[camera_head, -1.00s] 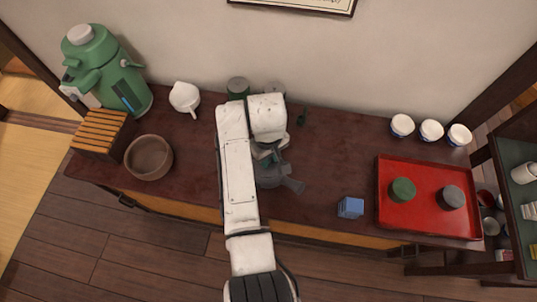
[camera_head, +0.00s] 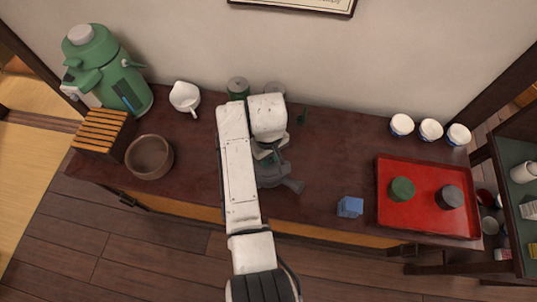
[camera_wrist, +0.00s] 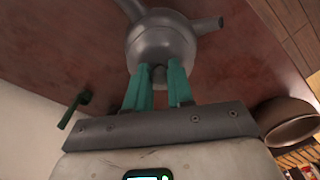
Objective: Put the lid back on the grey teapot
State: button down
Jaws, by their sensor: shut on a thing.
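The grey teapot (camera_head: 274,174) stands on the dark red cabinet top, partly hidden by my arm in the head view. In the wrist view, its round grey body (camera_wrist: 170,32) shows with a spout to the right and another projection to the upper left. My gripper (camera_wrist: 158,77) has its teal fingers close together around a small dark knob (camera_wrist: 158,74), the lid's, right at the pot. It also shows in the head view (camera_head: 268,157), mostly covered by the arm. Lid and pot overlap in the wrist view, so I cannot tell whether the lid is seated.
A red tray (camera_head: 410,222) holds a green and a dark round object. A blue block (camera_head: 350,207) stands left of it. A white pot (camera_head: 184,96), wooden bowl (camera_head: 149,157) and green flask (camera_head: 105,70) stand on the left. Canisters (camera_head: 237,88) stand behind my arm.

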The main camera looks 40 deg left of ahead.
jog(key=c, duration=0.9)
grip_release()
jog(key=shift+o, duration=0.3)
jog(key=o, duration=0.4)
jog(key=shift+r, duration=0.2)
jog(key=shift+r+p, duration=2.25)
jog(key=shift+p, duration=0.2)
jog(key=shift+r, duration=1.1)
jog(key=shift+c, duration=0.2)
grip_shut()
